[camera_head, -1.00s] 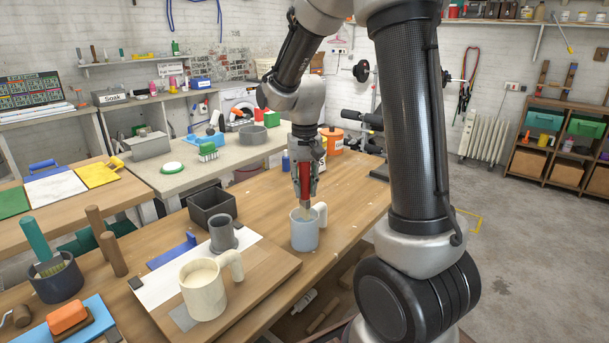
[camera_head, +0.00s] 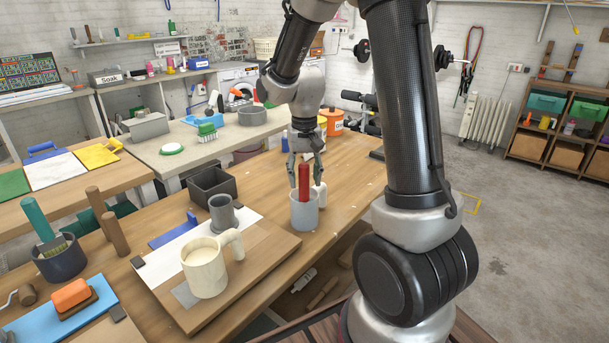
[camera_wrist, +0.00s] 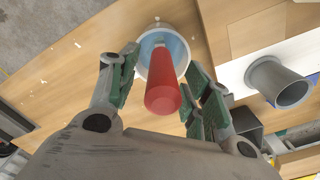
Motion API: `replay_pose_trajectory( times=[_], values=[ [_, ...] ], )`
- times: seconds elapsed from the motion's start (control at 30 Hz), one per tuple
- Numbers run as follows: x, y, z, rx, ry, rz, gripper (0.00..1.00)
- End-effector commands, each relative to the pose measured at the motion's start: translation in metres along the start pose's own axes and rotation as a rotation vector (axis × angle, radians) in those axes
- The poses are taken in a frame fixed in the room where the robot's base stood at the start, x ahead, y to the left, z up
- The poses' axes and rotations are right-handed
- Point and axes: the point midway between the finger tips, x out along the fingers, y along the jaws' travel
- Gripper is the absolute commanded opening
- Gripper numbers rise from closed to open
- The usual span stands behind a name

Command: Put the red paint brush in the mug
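The red paint brush (camera_head: 304,183) stands handle up inside the light grey-blue mug (camera_head: 305,213) on the wooden table. In the wrist view the red handle (camera_wrist: 163,88) points up at the camera, with the mug's rim (camera_wrist: 146,42) around its lower part. The bristles are hidden inside the mug. My gripper (camera_head: 305,173) is above the mug, with its fingers apart on either side of the handle. The wrist view shows the open fingers (camera_wrist: 160,88) with gaps between them and the handle.
A cream mug (camera_head: 205,268) stands on a wooden board (camera_head: 262,265) to the left. A grey cup (camera_head: 222,212) and a dark open box (camera_head: 212,187) are close by. A dark pot (camera_head: 62,262) holds a teal-handled brush (camera_head: 37,217) at far left. Table around the mug is mostly clear.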

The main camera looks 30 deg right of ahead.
Motion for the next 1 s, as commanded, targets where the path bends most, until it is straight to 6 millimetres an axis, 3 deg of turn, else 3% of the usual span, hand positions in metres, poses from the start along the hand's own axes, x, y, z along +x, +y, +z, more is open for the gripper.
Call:
replay_pose_trajectory(
  times=[0.33,0.8,1.0],
  values=[
    [-0.008,0.000,-0.001,0.000,0.003,-0.001,0.49],
    [-0.102,0.000,-0.001,0.000,0.003,-0.001,0.49],
    [-0.119,0.000,0.000,0.000,0.000,0.000,0.49]
  ],
)
